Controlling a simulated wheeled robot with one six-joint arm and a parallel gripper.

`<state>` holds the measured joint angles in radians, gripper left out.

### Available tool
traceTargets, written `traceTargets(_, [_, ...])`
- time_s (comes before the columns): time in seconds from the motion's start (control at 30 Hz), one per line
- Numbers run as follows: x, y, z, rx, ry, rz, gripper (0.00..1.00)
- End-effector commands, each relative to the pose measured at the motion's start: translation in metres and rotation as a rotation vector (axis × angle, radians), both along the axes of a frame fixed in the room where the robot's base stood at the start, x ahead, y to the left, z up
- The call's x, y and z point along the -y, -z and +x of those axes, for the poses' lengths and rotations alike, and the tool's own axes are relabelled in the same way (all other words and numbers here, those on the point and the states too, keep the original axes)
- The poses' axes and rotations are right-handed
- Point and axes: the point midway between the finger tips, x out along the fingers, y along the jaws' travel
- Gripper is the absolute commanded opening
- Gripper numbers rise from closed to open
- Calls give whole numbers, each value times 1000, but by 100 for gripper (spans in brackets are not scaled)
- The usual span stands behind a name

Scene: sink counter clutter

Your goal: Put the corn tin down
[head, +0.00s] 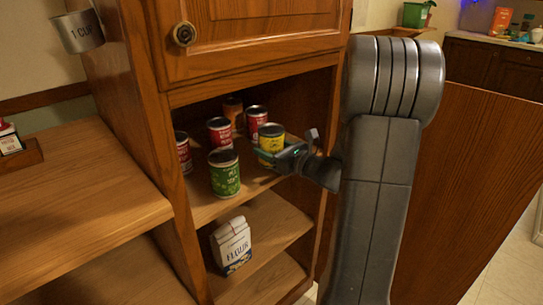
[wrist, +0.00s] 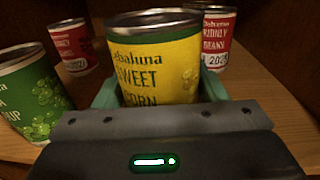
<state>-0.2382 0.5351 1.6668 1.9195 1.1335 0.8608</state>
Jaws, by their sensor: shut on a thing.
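The corn tin (head: 270,142) is yellow and labelled sweet corn; it also shows in the wrist view (wrist: 155,65). My gripper (head: 268,154) is shut on it, with a greenish finger on either side in the wrist view (wrist: 160,92). The tin is upright at the right of the upper open shelf (head: 207,208) of the wooden cabinet. Whether its base touches the shelf is hidden behind my gripper.
A green tin (head: 224,173) stands to the left of the corn tin. Red kidney bean tins (head: 219,132) (head: 256,119) and an orange-brown container (head: 233,108) stand behind. Another red tin (head: 183,152) is by the left wall. A flour bag (head: 231,245) sits on the shelf below.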

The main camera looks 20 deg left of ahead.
Motion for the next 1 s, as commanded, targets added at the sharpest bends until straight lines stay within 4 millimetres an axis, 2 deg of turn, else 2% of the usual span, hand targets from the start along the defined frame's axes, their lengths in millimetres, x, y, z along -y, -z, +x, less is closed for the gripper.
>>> traceTargets(0.03, [0, 10, 0, -3, 0, 2, 27])
traceTargets(0.1, [0, 15, 0, 0, 1, 2, 27])
traceTargets(0.47, [0, 19, 0, 1, 1, 2, 27])
traceTargets(0.5, [0, 19, 0, -1, 1, 1, 69])
traceTargets(0.6, [0, 19, 0, -1, 1, 0, 87])
traceTargets(1.0, [3, 14, -1, -1, 2, 0, 87])
